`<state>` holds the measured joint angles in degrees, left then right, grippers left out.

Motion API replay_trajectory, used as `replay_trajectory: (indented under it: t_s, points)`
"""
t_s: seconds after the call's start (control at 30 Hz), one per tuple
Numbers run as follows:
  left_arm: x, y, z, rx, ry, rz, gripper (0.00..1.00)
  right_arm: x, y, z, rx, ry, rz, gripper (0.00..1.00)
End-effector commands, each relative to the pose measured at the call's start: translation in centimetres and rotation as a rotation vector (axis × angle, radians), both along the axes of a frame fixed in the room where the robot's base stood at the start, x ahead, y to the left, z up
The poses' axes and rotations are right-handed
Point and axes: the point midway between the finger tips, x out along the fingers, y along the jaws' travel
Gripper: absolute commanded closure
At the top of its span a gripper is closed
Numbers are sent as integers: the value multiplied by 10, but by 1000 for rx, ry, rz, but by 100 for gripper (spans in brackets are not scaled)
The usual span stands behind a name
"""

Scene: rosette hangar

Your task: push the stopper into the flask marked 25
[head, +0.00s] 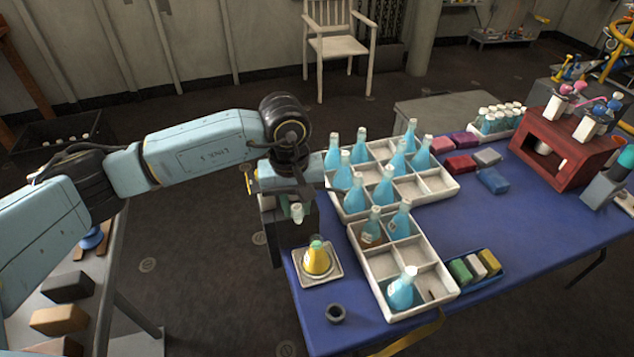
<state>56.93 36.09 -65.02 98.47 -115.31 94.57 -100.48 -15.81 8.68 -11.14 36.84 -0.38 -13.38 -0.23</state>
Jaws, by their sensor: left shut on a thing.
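A small conical flask (317,261) with yellow contents and a pale label stands upright on a white square tray (334,278) at the near left of the blue table. Its top is greenish, and the label is too small to read. My left gripper (297,207) is shut on a small pale greenish-white piece, apparently the stopper (297,213). It holds the piece above, behind and slightly left of the flask, apart from it. My right gripper is not in view.
White compartment trays (436,287) with several blue bottles stand right of the flask. A dark ring (336,313) lies in front of it. A box of coloured blocks (490,281) and a red rack (540,160) are farther right. The table's left edge is close to the flask.

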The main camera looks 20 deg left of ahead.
Motion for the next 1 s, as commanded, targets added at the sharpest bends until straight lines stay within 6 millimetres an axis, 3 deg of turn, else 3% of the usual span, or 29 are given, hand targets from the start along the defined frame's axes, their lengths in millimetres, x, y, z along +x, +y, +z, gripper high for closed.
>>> replay_trajectory:
  t_s: [0.03, 0.1, 0.2, 0.4, 0.6, 1.0]
  points:
    - [2, -7, 11, -9, 9, 73, 98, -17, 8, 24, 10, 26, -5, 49]
    - [5, -14, 11, -17, 13, 180, 98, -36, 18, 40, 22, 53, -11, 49]
    - [8, -23, 9, -24, 20, 324, 98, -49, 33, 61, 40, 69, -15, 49]
    - [7, -34, 2, -27, 34, 531, 98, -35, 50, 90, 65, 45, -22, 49]
    - [6, -38, -5, -26, 38, 608, 98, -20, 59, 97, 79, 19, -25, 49]
    - [6, -38, -30, -27, 39, 610, 98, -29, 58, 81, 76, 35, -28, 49]
